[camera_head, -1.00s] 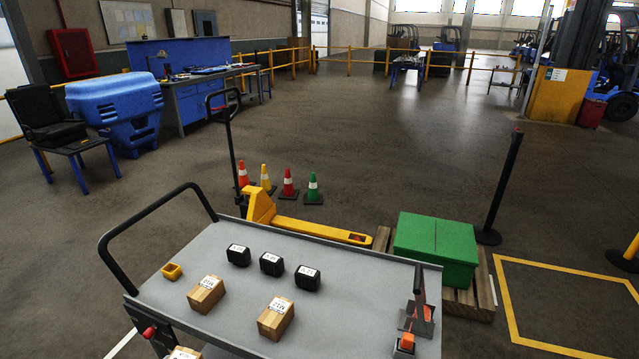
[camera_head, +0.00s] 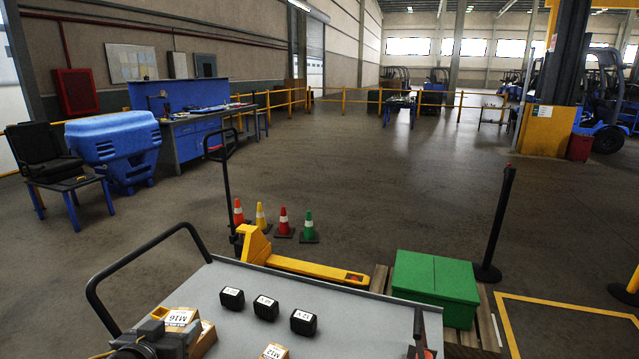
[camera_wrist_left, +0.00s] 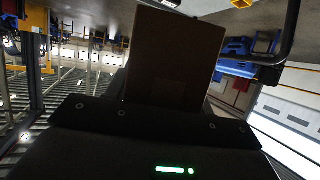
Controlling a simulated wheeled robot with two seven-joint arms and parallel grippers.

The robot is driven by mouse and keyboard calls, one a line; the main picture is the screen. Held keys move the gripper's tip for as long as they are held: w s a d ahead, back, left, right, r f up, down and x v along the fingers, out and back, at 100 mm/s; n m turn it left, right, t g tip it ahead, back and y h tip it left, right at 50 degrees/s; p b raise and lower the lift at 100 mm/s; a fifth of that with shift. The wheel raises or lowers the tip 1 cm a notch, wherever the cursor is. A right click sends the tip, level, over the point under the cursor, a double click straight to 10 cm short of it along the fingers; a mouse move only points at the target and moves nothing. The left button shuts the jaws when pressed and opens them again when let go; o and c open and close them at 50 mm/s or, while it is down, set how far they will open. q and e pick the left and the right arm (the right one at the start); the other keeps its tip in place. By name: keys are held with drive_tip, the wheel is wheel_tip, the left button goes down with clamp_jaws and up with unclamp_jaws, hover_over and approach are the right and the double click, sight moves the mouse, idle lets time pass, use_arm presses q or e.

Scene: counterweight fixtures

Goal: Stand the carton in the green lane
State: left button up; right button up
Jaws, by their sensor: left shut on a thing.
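In the left wrist view the carton (camera_wrist_left: 172,60) stands out beyond the dark gripper body as a shaded brown face. A carton labelled M12 (camera_head: 273,352) is cut by the bottom edge. I see no green lane that I can make out. My right gripper is out of view.
The cart's black handle (camera_head: 145,255) rises at left. A green box (camera_head: 435,285) sits on a pallet beyond. Several cones (camera_head: 283,222) stand behind.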

sight(179, 320)
use_arm(q)
drive_tip(key=shift+w+d+r, duration=0.1)
drive_tip(key=shift+w+r, duration=0.3)
drive_tip(key=shift+r, duration=0.3)
drive_tip(key=shift+w+d+r, duration=0.1)
drive_tip(key=shift+w+r, duration=0.25)
drive_tip(key=shift+r, duration=0.3)
drive_tip(key=shift+w+a+r+n+y, duration=0.1)
drive_tip(key=shift+w+r+n+y, duration=0.2)
drive_tip(key=shift+r, duration=0.45)
drive_tip(key=shift+n+y, duration=0.3)
drive_tip(key=shift+y, duration=0.1)
drive_tip(key=r, duration=0.2)
drive_tip(key=w+r, duration=0.1)
drive_tip(key=r, duration=0.1)
drive_tip(key=shift+w+a+r, duration=0.1)
drive_tip(key=shift+w+r, duration=0.1)
drive_tip(key=shift+r, duration=0.2)
drive_tip(key=shift+d+r, duration=0.2)
drive_tip(key=shift+d, duration=0.15)
drive_tip(key=s+d+f+m+h, duration=0.3)
drive_tip(key=s+d+f, duration=0.2)
drive_tip(key=d, duration=0.5)
drive_tip(key=s+d+f+m+g+h, duration=0.1)
drive_tip(key=s+d+f+m+h, duration=0.2)
drive_tip(key=s+d+f, duration=0.3)
drive_tip(key=d+f+h, duration=0.1)
drive_tip(key=d, duration=0.3)
drive_tip(key=shift+f+m+g+h, duration=0.3)
drive_tip(key=shift+f, duration=0.05)
